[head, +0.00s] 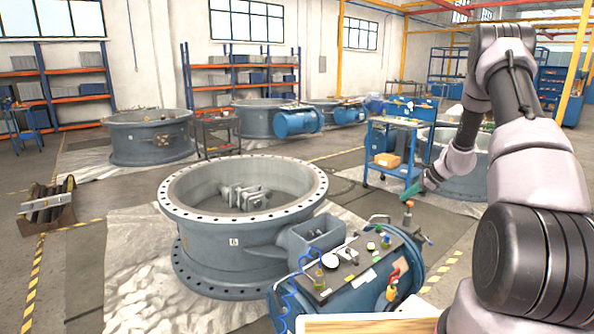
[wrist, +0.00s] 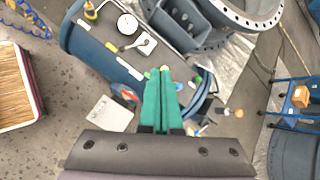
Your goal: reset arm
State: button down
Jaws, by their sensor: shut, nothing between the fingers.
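My gripper (wrist: 164,72) shows in the wrist view with its two long green fingers side by side and closed, nothing between them. It hangs in the air above the end of the blue actuator cylinder (wrist: 92,62), apart from it. In the head view my arm comes in from the right, bends at the top and reaches down. There the gripper's green fingers (head: 414,188) are small, to the right of the large grey valve body (head: 238,255) and above the actuator's far end. The blue actuator (head: 355,303) is attached to the valve's right side.
Small tools and a round gauge (wrist: 127,24) lie on the actuator's dark top. A blue trolley (head: 388,150) with a cardboard box stands behind the gripper. Other valve bodies (head: 150,137) stand farther back. A wooden surface (head: 370,325) is at the near edge. Floor at left is mostly clear.

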jog(key=s+a+r+n, duration=0.3)
jog(key=s+a+r, duration=0.15)
jog(key=r, duration=0.55)
jog(key=s+a+r+n, duration=0.3)
jog(key=s+a+r, duration=0.15)
jog(key=r, duration=0.45)
jog(key=s+a+r+n, duration=0.3)
jog(key=s+r, duration=0.3)
jog(key=r, duration=0.4)
jog(key=s+a+r+n+h, duration=0.2)
jog(key=s+r+n, duration=0.2)
jog(key=s, duration=0.9)
jog(key=s+a+r+n+t+h, duration=0.1)
jog(key=s+r+n, duration=0.2)
jog(key=s, duration=0.9)
jog(key=shift+s+a+r+n+t+h, duration=0.3)
jog(key=shift+s+a+r+n+h, duration=0.1)
jog(key=shift+n, duration=0.1)
